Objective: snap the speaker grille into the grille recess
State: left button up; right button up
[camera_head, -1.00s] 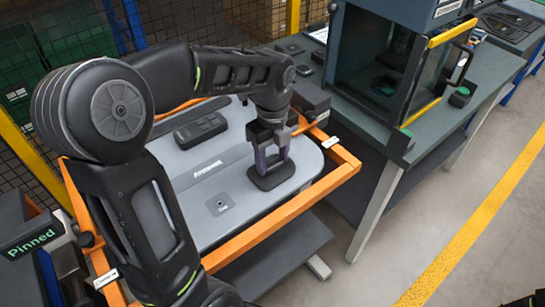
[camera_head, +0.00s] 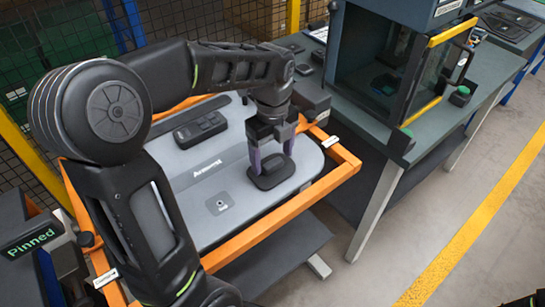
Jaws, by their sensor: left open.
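The grey door panel (camera_head: 234,190) lies flat in an orange frame. A dark oval piece, which looks like the speaker grille (camera_head: 271,177), is at its right part. My left gripper (camera_head: 271,163) points down over this piece, with its two purple-grey fingers apart, one toward each side of it. I cannot tell whether the fingers touch it. The recess is not visible; I cannot tell whether the piece is seated in it or lies on the surface. My right gripper does not show.
A dark switch block (camera_head: 200,130) and a small square plate (camera_head: 219,205) are on the panel. The orange frame (camera_head: 270,226) rims it. A workbench (camera_head: 425,140) with a glass-fronted cabinet (camera_head: 385,70) stands at right. A "Pinned" display (camera_head: 28,242) is at left.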

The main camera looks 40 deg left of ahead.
pick_arm(q)
notch_tip(320, 180, up, 7)
jog(key=shift+f, duration=0.1)
dwell(1.2)
